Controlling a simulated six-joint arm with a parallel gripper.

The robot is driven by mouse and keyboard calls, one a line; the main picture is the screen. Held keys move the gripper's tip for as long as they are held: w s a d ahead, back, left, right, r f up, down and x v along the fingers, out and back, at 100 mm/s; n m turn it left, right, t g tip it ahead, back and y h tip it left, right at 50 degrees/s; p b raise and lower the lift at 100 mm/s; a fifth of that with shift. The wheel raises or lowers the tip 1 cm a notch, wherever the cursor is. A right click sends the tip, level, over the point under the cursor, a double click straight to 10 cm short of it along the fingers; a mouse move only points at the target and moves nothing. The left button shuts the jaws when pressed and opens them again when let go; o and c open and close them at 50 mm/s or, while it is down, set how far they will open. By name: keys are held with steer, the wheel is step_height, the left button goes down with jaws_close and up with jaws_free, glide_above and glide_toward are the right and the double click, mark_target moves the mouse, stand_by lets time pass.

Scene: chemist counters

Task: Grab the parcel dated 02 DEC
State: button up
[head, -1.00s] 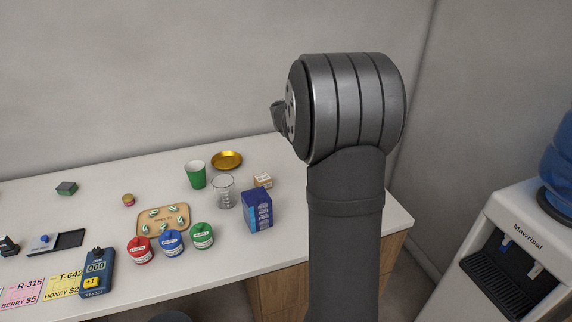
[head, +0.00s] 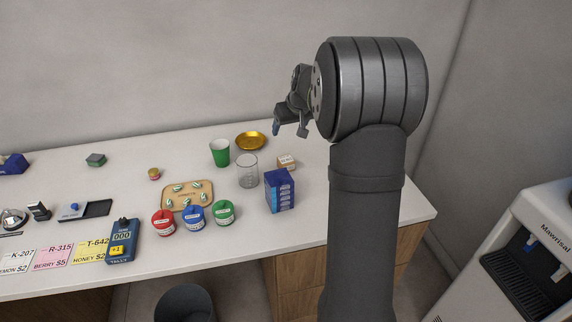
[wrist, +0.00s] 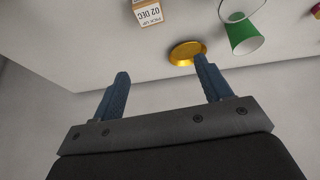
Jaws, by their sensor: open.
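The parcel (head: 286,162) is a small tan box with a white label, standing on the counter behind the blue box. In the wrist view the parcel (wrist: 149,13) is at the top edge, partly cut off, and its label reads "PICK UP 02 DEC" upside down. My gripper (head: 290,129) is above the counter's back right part, up and behind the parcel in the head view. In the wrist view my gripper (wrist: 160,82) has its two blue fingers spread wide with nothing between them.
A gold dish (head: 250,141), a green cup (head: 219,153) and a glass beaker (head: 248,171) stand left of the parcel. A blue box (head: 280,191) stands in front of it. Red, blue and green jars (head: 194,217) stand farther left. The counter right of the parcel is clear.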

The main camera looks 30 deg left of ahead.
steer(key=d, duration=0.1)
steer(key=h, duration=0.1)
glide_toward(286, 159)
steer(key=shift+g, duration=0.3)
steer(key=x, duration=0.5)
steer(key=shift+a, duration=0.2)
steer(key=shift+w+d+x, duration=0.15)
steer(key=shift+x, duration=1.2)
steer(key=shift+w+d+x, duration=0.1)
steer(key=shift+x, duration=1.2)
steer(key=shift+c, duration=0.4)
steer(key=c, duration=1)
